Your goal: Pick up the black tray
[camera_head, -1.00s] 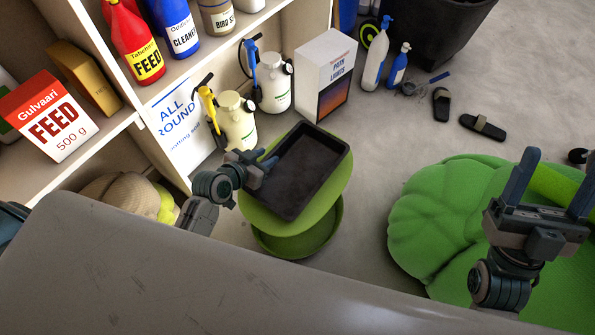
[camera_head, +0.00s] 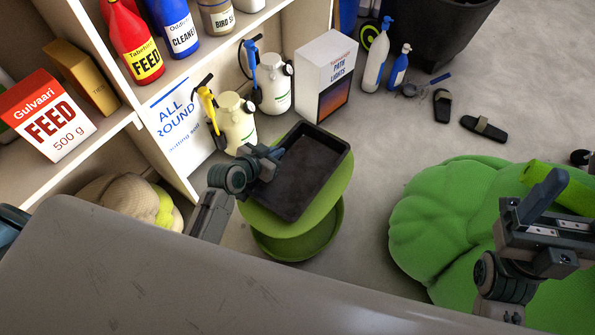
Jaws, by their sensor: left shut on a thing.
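The fingertips are partly hidden by the wrist and the rim. The tray seems to rest on the green top still; I cannot tell of any gap. My right gripper (camera_head: 570,200) is at the right edge, in front of the green beanbag and far from the tray. Only part of it shows, and its finger spacing is unclear.
A shelf (camera_head: 170,85) with bottles and a feed box (camera_head: 45,115) stands at the left. Two sprayers (camera_head: 236,124) and a path lights box (camera_head: 324,76) stand behind the tray. A green beanbag (camera_head: 430,210) lies right. Bare floor lies between stand and beanbag.

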